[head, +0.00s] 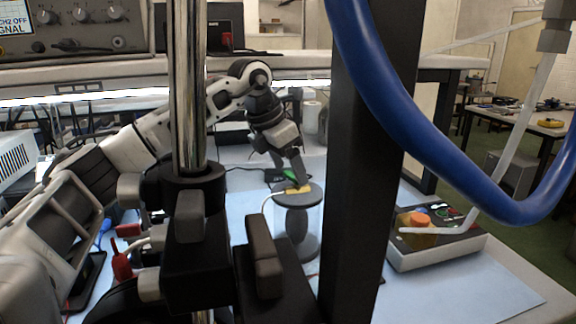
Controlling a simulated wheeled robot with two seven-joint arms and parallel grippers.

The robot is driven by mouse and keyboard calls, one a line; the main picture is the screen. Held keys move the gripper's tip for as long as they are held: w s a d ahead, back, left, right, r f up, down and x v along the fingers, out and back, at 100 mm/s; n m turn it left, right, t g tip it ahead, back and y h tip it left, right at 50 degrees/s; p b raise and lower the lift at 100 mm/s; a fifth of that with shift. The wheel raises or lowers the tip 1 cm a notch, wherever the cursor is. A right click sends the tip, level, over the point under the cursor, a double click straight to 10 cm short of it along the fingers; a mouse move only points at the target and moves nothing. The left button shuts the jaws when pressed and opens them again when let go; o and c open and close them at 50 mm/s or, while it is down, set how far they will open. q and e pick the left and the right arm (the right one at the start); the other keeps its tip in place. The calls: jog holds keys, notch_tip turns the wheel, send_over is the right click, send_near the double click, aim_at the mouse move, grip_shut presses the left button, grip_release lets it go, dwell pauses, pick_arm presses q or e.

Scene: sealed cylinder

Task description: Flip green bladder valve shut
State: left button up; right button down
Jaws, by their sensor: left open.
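The sealed cylinder (312,231) stands upright on the light blue mat, with a dark grey lid (312,200) and a dark bladder inside clear walls. On its lid sit a green valve (289,174) and a yellow piece (299,190). My left gripper (290,170) reaches down from the upper left, open, with its fingers right at the green valve. The fingers partly hide the valve, so I cannot tell whether they touch it or how its lever is turned. My right gripper is not in view.
A metal post with dark clamps (188,100) and a thick dark upright (352,180) stand in front, close to the cylinder's sides. A blue hose (400,120) loops across the right. A control box (435,240) with an orange button sits right. The mat's front right (470,290) is clear.

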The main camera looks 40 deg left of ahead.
pick_arm(q)
jog(key=shift+w+f, duration=0.15)
jog(key=shift+f, duration=0.1)
jog(key=c, duration=1)
jog(key=shift+w+r+m+p, duration=0.1)
jog(key=shift+r+m+p, duration=0.15)
jog(key=shift+m+p, duration=0.6)
jog(key=shift+w+m+g+h+p, duration=0.2)
jog(key=shift+m+g+h+p, duration=0.1)
jog(key=shift+m+h+p, duration=0.45)
jog(key=shift+d+f+m, duration=0.1)
jog(key=shift+f+m, duration=0.1)
jog(key=shift+m, duration=0.1)
jog(key=o, duration=1)
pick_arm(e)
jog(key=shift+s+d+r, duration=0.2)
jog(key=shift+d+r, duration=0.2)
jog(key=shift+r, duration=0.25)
